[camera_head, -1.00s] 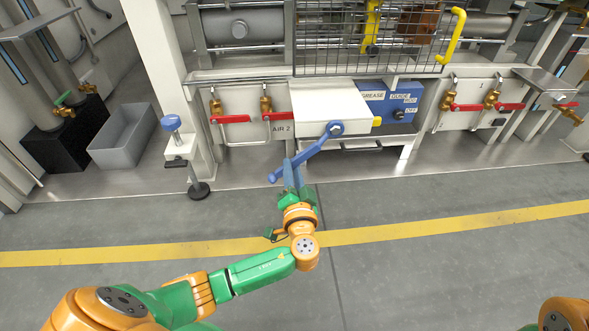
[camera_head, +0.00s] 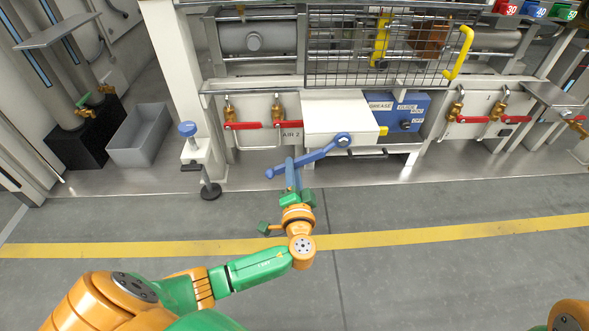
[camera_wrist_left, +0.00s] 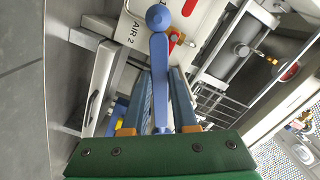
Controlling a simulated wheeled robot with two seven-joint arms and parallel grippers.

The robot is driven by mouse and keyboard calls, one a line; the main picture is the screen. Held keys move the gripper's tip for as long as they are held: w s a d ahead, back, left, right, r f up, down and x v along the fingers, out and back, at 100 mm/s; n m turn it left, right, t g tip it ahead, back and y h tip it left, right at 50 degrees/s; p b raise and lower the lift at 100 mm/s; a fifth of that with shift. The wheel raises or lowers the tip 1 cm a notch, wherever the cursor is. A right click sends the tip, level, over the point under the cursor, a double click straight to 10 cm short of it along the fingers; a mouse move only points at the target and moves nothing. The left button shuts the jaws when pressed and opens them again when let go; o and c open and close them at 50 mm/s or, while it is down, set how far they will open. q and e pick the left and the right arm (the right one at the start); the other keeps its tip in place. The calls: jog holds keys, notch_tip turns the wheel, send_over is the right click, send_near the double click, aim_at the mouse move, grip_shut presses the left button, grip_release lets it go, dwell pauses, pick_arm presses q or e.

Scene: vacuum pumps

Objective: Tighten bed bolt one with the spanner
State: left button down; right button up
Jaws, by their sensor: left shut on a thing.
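The blue spanner (camera_head: 310,160) has its ring end around a bolt head (camera_head: 344,141) on the front of the white box. Its handle slopes down to the left to a rounded end. My left gripper (camera_head: 290,166) is shut on the spanner handle from the front. In the left wrist view, the handle (camera_wrist_left: 160,75) runs between the two fingers, with its round end at the top. The ring end and bolt are hidden there. No label naming the bolt is readable. My right gripper is not in view.
A blue grease panel (camera_head: 400,108) sits right of the white box. Red-handled valves (camera_head: 277,125) are to the left, and a blue-topped post (camera_head: 188,131) stands further left. A mesh guard (camera_head: 375,48) is above. The grey floor in front is clear.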

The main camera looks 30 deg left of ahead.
pick_arm(q)
jog(key=shift+r, duration=0.15)
jog(key=r+m+p, duration=0.2)
jog(key=p, duration=0.1)
jog(key=a+r+m+p, duration=0.1)
jog(key=p, duration=0.1)
jog(key=shift+s+r, duration=0.25)
jog(key=shift+r, duration=0.05)
jog(key=shift+d+r, duration=0.1)
jog(key=r+m+p, duration=0.1)
jog(key=p, duration=0.2)
jog(key=shift+r+m, duration=0.35)
jog(key=shift+m, duration=0.05)
